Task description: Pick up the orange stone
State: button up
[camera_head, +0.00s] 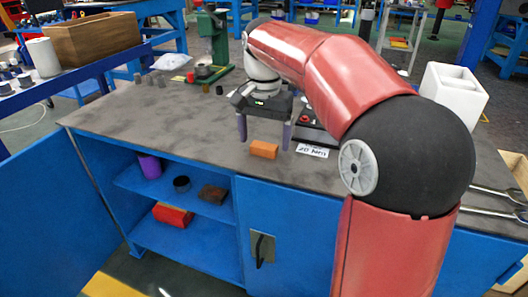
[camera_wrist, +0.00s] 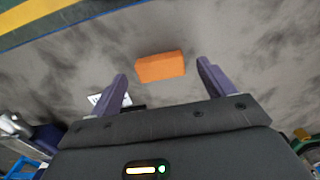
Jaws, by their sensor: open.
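The orange stone (camera_head: 264,149) is a small rectangular block lying on the grey top of the blue workbench, near its front edge. In the wrist view the orange stone (camera_wrist: 160,67) lies between and a little beyond the two purple fingertips, touching neither. My gripper (camera_head: 264,133) is open and empty, with its fingers pointing down at the bench and spread to either side of the stone. In the wrist view my gripper (camera_wrist: 160,72) shows both fingers wide apart.
A white label (camera_head: 312,150) and a dark device with a red button (camera_head: 304,118) stand just right of the stone. A green press (camera_head: 213,50) and several small grey cylinders are at the back left. The bench left of the stone is clear.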

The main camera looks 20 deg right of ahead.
aim_at(264, 145)
jog(key=shift+f, duration=0.75)
jog(key=c, duration=1.1)
notch_tip(264, 145, up, 20)
jog(key=p, duration=0.4)
jog(key=o, duration=0.4)
jog(key=shift+c, duration=1.3)
